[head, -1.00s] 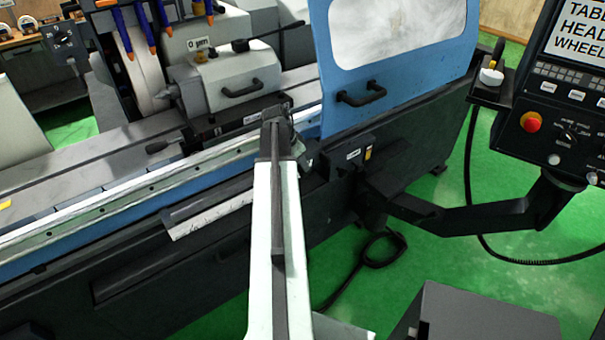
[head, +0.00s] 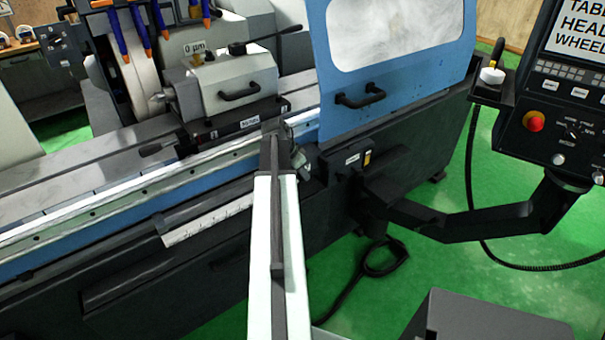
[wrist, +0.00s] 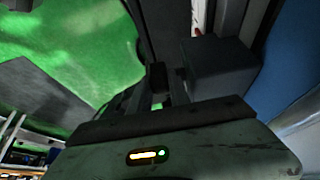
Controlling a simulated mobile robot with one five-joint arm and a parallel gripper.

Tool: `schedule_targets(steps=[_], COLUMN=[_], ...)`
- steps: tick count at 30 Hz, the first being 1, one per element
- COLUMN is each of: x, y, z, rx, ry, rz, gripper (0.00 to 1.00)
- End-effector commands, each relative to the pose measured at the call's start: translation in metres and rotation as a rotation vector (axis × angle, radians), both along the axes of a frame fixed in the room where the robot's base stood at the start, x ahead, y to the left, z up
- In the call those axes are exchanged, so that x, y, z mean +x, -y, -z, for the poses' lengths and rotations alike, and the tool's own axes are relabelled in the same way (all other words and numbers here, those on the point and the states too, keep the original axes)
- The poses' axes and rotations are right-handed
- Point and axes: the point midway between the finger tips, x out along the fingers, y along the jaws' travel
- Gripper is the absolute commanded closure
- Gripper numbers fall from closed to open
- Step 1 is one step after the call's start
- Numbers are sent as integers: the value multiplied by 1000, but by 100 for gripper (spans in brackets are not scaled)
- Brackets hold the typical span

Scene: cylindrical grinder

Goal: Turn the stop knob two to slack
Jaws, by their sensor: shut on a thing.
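In the wrist view my gripper (wrist: 162,88) has its two dark fingers close together, shut on a small dark piece (wrist: 157,73). I take this piece to be the stop knob, but the view is too dark to read a label or its turn. In the head view my arm reaches to the front of the blue and dark grinder, just left of the blue door. The end of my arm hides the gripped piece there, so I cannot tell which stop knob it is.
A dark box on the machine front (head: 352,163) is right of my arm's end. A white scale strip (head: 208,224) is to the left. The blue door (head: 392,85) and control panel (head: 560,110) stand to the right.

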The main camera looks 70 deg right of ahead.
Motion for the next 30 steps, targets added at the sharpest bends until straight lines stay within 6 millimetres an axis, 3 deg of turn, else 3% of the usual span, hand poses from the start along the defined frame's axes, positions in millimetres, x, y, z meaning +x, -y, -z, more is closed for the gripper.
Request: schedule_targets(steps=[30], x=[5], y=[-12], z=[25], rx=[-708], ry=[-458], rz=[3], gripper=[100])
